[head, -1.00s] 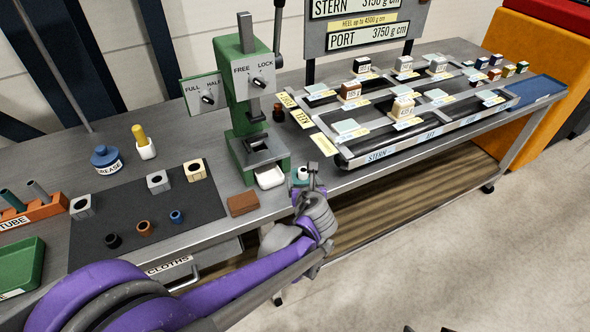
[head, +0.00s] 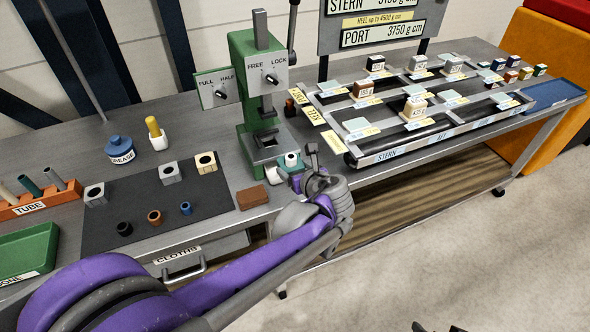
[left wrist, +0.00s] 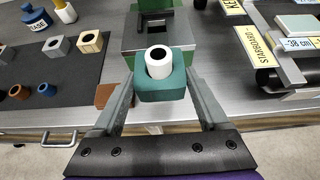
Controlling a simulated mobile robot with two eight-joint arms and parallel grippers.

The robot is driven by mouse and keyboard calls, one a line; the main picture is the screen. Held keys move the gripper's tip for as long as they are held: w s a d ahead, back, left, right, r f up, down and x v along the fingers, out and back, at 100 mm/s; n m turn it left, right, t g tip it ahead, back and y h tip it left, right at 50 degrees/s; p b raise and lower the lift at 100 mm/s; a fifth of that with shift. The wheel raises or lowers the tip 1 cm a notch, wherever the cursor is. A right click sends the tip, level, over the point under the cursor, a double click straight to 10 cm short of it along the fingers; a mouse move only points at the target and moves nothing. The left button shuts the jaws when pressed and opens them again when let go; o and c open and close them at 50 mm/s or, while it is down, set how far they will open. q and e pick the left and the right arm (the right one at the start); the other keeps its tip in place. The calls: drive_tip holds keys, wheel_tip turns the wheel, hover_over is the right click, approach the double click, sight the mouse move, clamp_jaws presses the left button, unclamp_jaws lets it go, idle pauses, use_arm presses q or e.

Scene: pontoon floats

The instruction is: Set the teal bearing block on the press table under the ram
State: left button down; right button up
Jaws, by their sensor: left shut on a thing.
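The teal bearing block (left wrist: 165,88) sits between the fingers of my left gripper (left wrist: 160,98) in the left wrist view, with a white bushing (left wrist: 158,62) upright in its top. In the head view my left gripper (head: 308,163) holds it at the front right of the green press (head: 243,60), and the block is partly hidden. The press table (head: 262,153) is the grey plate low in the press frame, under the ram (head: 267,104). The block is in front of the table, not under the ram. Small dark tips at the bottom edge of the head view may be my right gripper.
A brown block (head: 252,197) lies left of the held block. A dark mat (head: 150,205) with several blocks and rings lies further left. A framed rack (head: 400,150) stands to the right. The bench's front edge runs just below the held block.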

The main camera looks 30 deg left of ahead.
use_arm(q)
drive_tip(key=shift+w+a+f+b, duration=0.45)
drive_tip(key=shift+w+a, duration=1.35)
drive_tip(key=shift+a, duration=0.3)
drive_tip(key=shift+w+a+f+b, duration=0.3)
drive_tip(key=shift+w+a+b, duration=0.15)
drive_tip(key=shift+w+a, duration=1.45)
drive_tip(key=shift+w+a+f+b, duration=0.45)
drive_tip(key=shift+w+a, duration=1.2)
drive_tip(key=shift+a, duration=0.6)
use_arm(e)
drive_tip(key=shift+s+f, duration=0.3)
drive_tip(key=shift+f, duration=0.6)
drive_tip(key=shift+s+f, duration=0.3)
drive_tip(key=shift+f, duration=0.6)
use_arm(q)
drive_tip(key=shift+r, duration=0.1)
unclamp_jaws()
drive_tip(key=p+v, duration=0.2)
drive_tip(key=v, duration=0.8)
use_arm(e)
drive_tip(key=shift+w+r, duration=0.25)
drive_tip(key=shift+r, duration=0.5)
drive_tip(key=shift+w+r, duration=0.2)
drive_tip(key=shift+r, duration=0.5)
